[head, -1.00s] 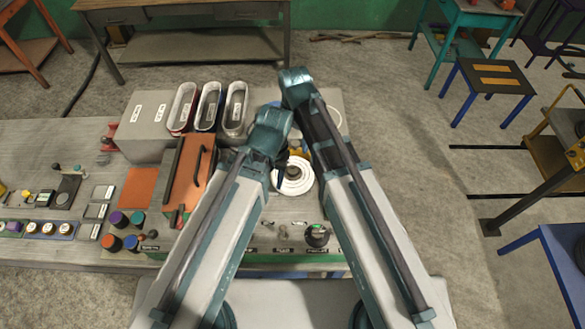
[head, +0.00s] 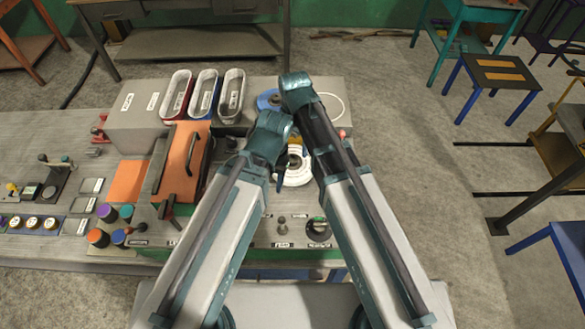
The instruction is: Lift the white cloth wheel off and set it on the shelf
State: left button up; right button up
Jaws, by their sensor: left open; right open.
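The white cloth wheel (head: 297,178) is a round white disc on the bench machine, seen between my two forearms. My arms hide part of it. My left gripper (head: 280,180) is at its left edge, open; I cannot tell whether it touches the wheel. My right gripper (head: 297,92) is higher in the picture, over the grey raised shelf (head: 310,88); it is open, its fingers mostly hidden under the wrist. The shelf top has a thin white ring marking (head: 331,108) at its right, with nothing on it.
A blue disc (head: 268,99) lies on the shelf, partly behind my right wrist. Three oval bins (head: 204,95) stand left of it. An orange box with a black handle (head: 182,160) is left of my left arm. Small knobs (head: 318,229) line the bench front.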

aim_at(292, 158)
jog(key=shift+s+a+f+b, duration=0.1)
jog(key=shift+a+f+b, duration=0.05)
jog(key=shift+f+b, duration=1.2)
jog(key=shift+s+a+f+b, duration=0.1)
jog(key=shift+f+b, duration=1.15)
jog(key=shift+f, duration=0.05)
jog(key=shift+r, duration=0.1)
grip_shut()
